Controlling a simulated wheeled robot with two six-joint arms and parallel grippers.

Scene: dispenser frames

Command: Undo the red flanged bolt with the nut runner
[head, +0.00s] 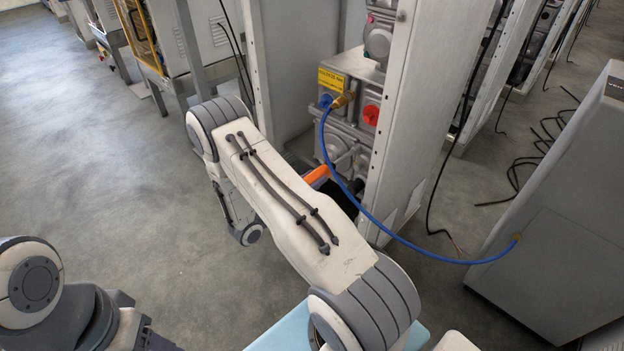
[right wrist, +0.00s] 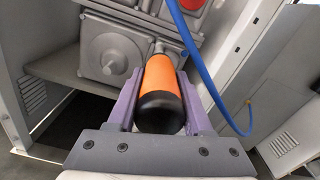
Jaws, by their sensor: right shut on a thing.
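The nut runner (right wrist: 160,80), an orange cylinder with a black rounded end, is held between the two purple fingers of my right gripper (right wrist: 158,74). Its narrow grey front end points towards the grey machine housing. A red round part (head: 371,114), probably the red flanged bolt, sits on the housing's face. In the right wrist view a red part (right wrist: 190,3) is cut off at the top edge, apart from the tool. My left gripper is not in view.
A blue hose (head: 395,238) runs from a brass fitting (head: 342,100) on the housing to a grey cabinet (head: 560,230), passing close right of the tool. A tall frame post (head: 405,110) stands right of the housing. The floor at left is clear.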

